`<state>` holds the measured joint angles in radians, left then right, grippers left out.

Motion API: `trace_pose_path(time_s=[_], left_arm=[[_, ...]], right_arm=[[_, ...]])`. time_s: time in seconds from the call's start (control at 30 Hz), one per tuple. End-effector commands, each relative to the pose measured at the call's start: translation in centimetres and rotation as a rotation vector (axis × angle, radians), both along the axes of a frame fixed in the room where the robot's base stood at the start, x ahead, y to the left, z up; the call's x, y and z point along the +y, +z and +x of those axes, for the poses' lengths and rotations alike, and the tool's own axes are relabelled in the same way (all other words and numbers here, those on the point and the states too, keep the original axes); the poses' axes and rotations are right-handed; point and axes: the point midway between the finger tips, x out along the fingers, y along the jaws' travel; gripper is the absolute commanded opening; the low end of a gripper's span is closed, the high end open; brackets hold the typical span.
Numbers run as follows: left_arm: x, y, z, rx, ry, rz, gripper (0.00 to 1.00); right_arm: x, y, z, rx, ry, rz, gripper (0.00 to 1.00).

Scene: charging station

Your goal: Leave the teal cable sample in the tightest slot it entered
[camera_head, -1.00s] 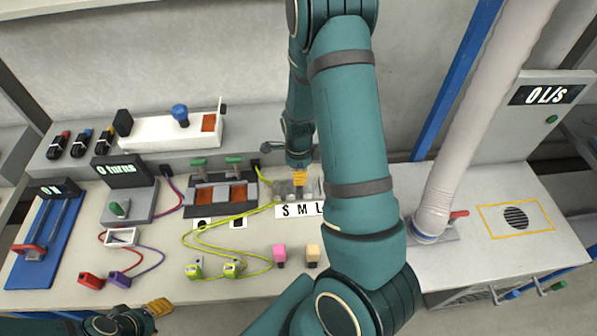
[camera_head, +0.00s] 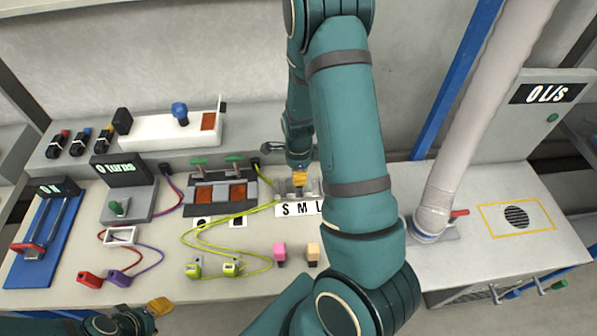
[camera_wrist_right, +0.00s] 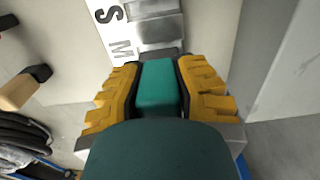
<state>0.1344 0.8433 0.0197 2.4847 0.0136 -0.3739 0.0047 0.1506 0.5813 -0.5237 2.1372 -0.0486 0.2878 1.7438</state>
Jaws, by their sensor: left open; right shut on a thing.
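My right gripper (camera_wrist_right: 160,88) is shut on the teal cable sample (camera_wrist_right: 158,82), which shows between its yellow fingertips in the right wrist view. In the head view this gripper (camera_head: 299,181) points down at the grey slot block (camera_head: 283,187), roughly behind the letter M on the S M L label (camera_head: 289,209). The slot block also shows in the wrist view (camera_wrist_right: 155,30), just beyond the fingertips. The sample's lower end is hidden, so I cannot tell how deep it sits in a slot. My left gripper (camera_head: 158,308) is open and empty at the front left table edge.
A yellow-green cable (camera_head: 205,240) with plugs lies to the left. A fixture with orange pads (camera_head: 222,192) stands beside the slots. A large hose (camera_head: 465,120) rises at right.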

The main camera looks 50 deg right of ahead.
Motion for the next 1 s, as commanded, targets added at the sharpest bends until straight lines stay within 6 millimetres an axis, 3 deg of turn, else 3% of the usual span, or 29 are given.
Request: trace_pose_path(time_s=[1.0], left_arm=[[0.0,-1.8,0.0,0.0,0.0,0.0,0.47]], right_arm=[[0.0,-2.4,0.0,0.0,0.0,0.0,0.0]])
